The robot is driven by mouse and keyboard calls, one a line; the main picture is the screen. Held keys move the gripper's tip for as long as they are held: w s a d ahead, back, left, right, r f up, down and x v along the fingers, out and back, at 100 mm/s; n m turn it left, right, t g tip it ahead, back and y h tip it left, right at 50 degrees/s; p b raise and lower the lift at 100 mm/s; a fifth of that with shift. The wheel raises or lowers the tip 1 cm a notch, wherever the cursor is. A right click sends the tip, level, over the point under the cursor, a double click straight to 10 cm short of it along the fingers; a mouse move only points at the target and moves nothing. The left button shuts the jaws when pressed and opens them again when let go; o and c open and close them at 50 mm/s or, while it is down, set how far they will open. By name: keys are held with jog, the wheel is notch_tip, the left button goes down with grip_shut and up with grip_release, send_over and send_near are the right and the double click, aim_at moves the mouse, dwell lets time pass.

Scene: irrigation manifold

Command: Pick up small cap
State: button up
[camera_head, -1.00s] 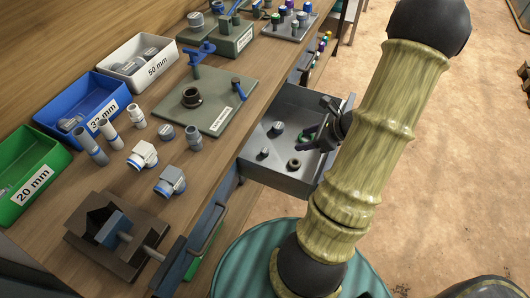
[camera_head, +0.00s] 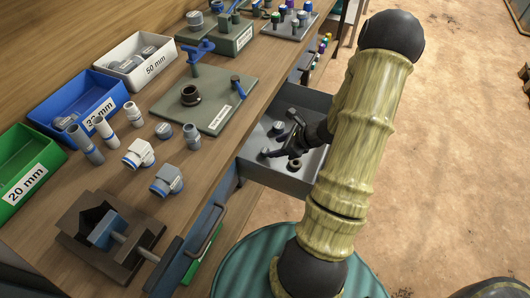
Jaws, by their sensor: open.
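The open drawer (camera_head: 268,181) under the bench holds several small parts. A small grey piece (camera_head: 264,152), possibly the small cap, sits at the left near the lower finger of my gripper (camera_head: 280,136). A wider grey round piece (camera_head: 278,127) stands further back. A dark ring-shaped piece (camera_head: 295,164) lies nearer the front. My gripper is inside the drawer's outline, fingers spread and pointing left, with nothing seen between them. Its height above the pieces is hard to judge, and my arm and gripper hide the drawer's right part.
The workbench holds a green bin (camera_head: 28,170), a blue bin (camera_head: 85,98), a white bin (camera_head: 137,60), a grey-green plate (camera_head: 225,92) with a blue-handled part, and loose pipe fittings. A dark clamp-like fixture (camera_head: 110,236) stands at the front. The drawer walls surround my gripper.

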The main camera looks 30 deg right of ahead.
aim_at(266, 150)
jog(key=b+x, duration=0.1)
jog(key=x, duration=0.4)
jog(key=shift+a, duration=0.15)
dwell(0.5)
jog(key=c, duration=1)
